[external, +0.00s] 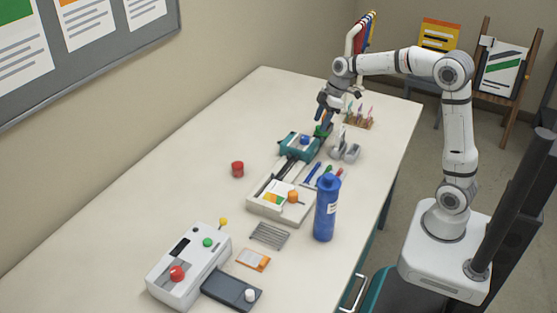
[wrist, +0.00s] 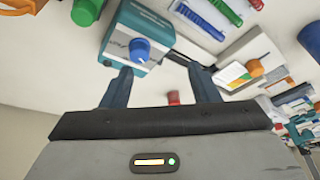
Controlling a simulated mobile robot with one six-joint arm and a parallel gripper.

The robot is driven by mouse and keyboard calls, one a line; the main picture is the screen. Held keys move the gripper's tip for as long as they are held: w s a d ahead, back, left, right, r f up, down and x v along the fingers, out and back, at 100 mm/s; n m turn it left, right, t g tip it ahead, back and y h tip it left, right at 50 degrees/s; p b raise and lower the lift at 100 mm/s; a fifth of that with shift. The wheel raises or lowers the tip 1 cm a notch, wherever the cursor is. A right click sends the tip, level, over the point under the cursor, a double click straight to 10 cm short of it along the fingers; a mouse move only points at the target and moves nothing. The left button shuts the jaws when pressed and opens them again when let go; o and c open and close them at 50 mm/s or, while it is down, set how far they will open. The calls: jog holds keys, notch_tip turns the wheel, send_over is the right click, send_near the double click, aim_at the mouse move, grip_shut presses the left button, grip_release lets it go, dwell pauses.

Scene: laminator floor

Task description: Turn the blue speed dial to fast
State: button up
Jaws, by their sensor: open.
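The blue speed dial (wrist: 140,51) sits on the face of a teal machine (wrist: 119,45), with a pale mark on it; I cannot read its setting. In the external view the same dial (external: 304,140) is on the teal machine (external: 291,151) at the far middle of the table. My gripper (wrist: 160,70) is open and empty. Its two fingers are apart, and the dial appears between and beyond their tips, with no contact visible. In the external view my gripper (external: 326,122) is just behind and right of the machine, partly hiding a green item.
A tray with an orange knob (external: 270,211) lies in front of the machine. A tall blue bottle (external: 326,212) stands to its right. A red cylinder (external: 237,169) stands at left. A control box (external: 190,268) is at the front.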

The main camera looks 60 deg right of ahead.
aim_at(306, 137)
jog(key=shift+n, duration=0.6)
jog(key=w+f, duration=0.1)
jog(key=f, duration=0.1)
jog(key=w+f, duration=0.2)
jog(key=f, duration=0.1)
jog(key=w+f, duration=0.2)
jog(key=f, duration=0.1)
jog(key=shift+w+a+f, duration=0.1)
jog(key=shift+w+f, duration=0.1)
jog(key=shift+c, duration=0.3)
jog(key=c, duration=0.9)
